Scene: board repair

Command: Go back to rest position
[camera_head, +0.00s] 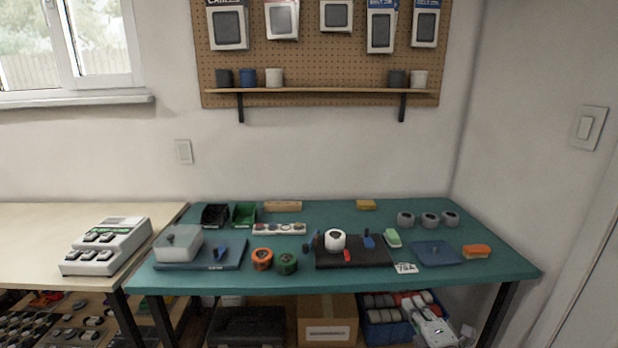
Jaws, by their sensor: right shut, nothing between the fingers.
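My right gripper (411,300), white with red parts, shows small at the lower right, just below the front edge of the green-topped table (215,281). It appears shut and holds nothing that I can see. It overlaps the view of a blue crate (385,335) under the table, and its fingertips are hard to make out. My left gripper is not in view. On the table, a white roll (335,239) stands on a black mat (375,255), apart from my gripper.
A blue-grey tray (232,262) with a translucent box, orange and green rolls, grey rolls and an orange sponge (477,251) lie on the table. A cardboard box (327,315) stands beneath. A pale bench (45,220) adjoins on the left; a shelf (320,90) hangs behind.

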